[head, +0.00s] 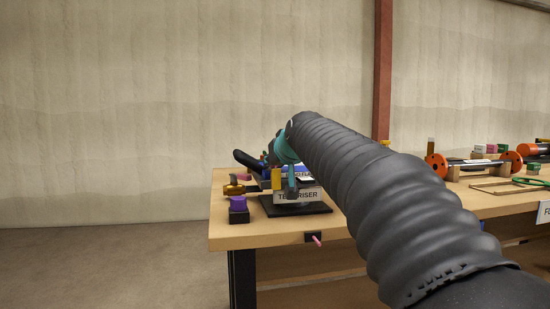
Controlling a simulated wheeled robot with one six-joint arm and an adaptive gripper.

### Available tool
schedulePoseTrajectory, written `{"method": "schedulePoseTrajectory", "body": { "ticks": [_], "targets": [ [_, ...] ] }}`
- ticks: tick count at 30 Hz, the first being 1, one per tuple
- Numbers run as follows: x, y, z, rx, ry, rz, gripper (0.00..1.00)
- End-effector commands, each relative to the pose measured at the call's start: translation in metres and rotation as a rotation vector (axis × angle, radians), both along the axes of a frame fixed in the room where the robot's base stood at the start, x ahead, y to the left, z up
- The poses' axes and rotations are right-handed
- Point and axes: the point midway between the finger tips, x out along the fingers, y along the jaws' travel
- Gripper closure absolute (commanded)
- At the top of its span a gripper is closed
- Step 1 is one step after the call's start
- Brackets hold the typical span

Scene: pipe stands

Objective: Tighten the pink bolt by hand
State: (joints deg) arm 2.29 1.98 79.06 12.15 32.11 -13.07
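A small pink rod (317,240), which may be the pink bolt, sticks out of a black block at the front edge of the workbench. The riser stand (297,209) rests on a dark base plate and has a partly covered label ending in "RISER". My dark ribbed arm reaches from the lower right to this stand. The gripper end is among teal, black and yellow parts there, too small and covered to make out its fingers.
The wooden workbench (236,238) ends at the left, with open floor beyond. A purple block on a black base (238,208) stands near its left front. An orange-flanged pipe (472,163) lies on supports at the right. A red post (383,70) stands behind.

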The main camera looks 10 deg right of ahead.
Motion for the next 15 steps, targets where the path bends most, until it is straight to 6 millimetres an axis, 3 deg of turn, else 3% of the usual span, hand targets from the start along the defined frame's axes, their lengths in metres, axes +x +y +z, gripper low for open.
{"method": "schedulePoseTrajectory", "body": {
  "ticks": [15],
  "targets": [
    [0.0003, 0.0055, -0.0014, -0.002, 0.001, -0.253, 1.00]
  ]
}}
